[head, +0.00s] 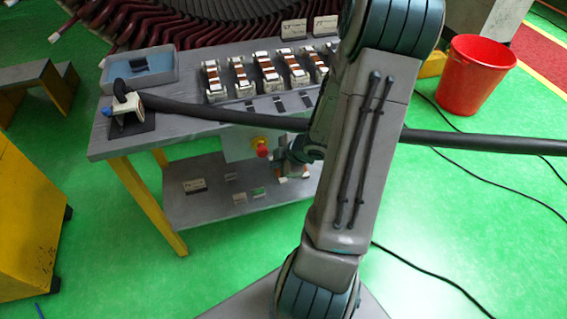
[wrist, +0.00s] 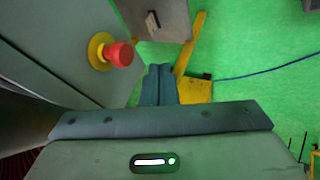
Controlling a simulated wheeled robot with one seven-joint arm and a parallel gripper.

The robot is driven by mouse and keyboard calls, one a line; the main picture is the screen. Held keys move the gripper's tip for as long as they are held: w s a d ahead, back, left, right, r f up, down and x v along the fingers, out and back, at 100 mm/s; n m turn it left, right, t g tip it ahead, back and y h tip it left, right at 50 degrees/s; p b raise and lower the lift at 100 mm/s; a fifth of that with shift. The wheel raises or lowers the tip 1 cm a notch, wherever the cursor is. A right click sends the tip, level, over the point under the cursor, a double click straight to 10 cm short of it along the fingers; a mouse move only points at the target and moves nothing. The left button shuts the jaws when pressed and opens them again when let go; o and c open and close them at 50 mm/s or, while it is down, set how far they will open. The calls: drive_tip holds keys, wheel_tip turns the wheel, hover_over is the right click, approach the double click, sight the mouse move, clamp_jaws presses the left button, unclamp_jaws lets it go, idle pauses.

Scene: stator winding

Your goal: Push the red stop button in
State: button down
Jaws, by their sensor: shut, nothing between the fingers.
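The red stop button (wrist: 121,54) has a round red head on a yellow collar (wrist: 100,51), mounted on a grey panel (wrist: 50,30). In the head view the red stop button (head: 262,147) shows on the pale panel below the table's front edge. My gripper (wrist: 160,70) is shut and empty in the wrist view, its fingertips to the right of the button and apart from it. In the head view my gripper (head: 284,157) is partly hidden by my arm, just right of the button.
A thick black cable (head: 220,114) runs across the table (head: 185,133) and out to the right, passing my arm. Several copper-wound parts stand in a rack (head: 250,97). A lower shelf (head: 215,205) holds small items. A red bucket (head: 475,75) stands on the green floor.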

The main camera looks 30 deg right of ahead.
sight(264, 151)
drive_tip(key=w+f, duration=0.2)
drive_tip(key=w, duration=0.3)
drive_tip(key=shift+w+d+f, duration=0.2)
drive_tip(key=shift+w+f, duration=0.05)
drive_tip(key=shift+w, duration=0.05)
drive_tip(key=shift+w+d+r+p, duration=0.2)
drive_tip(key=shift+w+p, duration=0.4)
drive_tip(key=shift+p, duration=0.25)
drive_tip(key=shift+w+d, duration=0.1)
drive_tip(key=shift+w, duration=0.25)
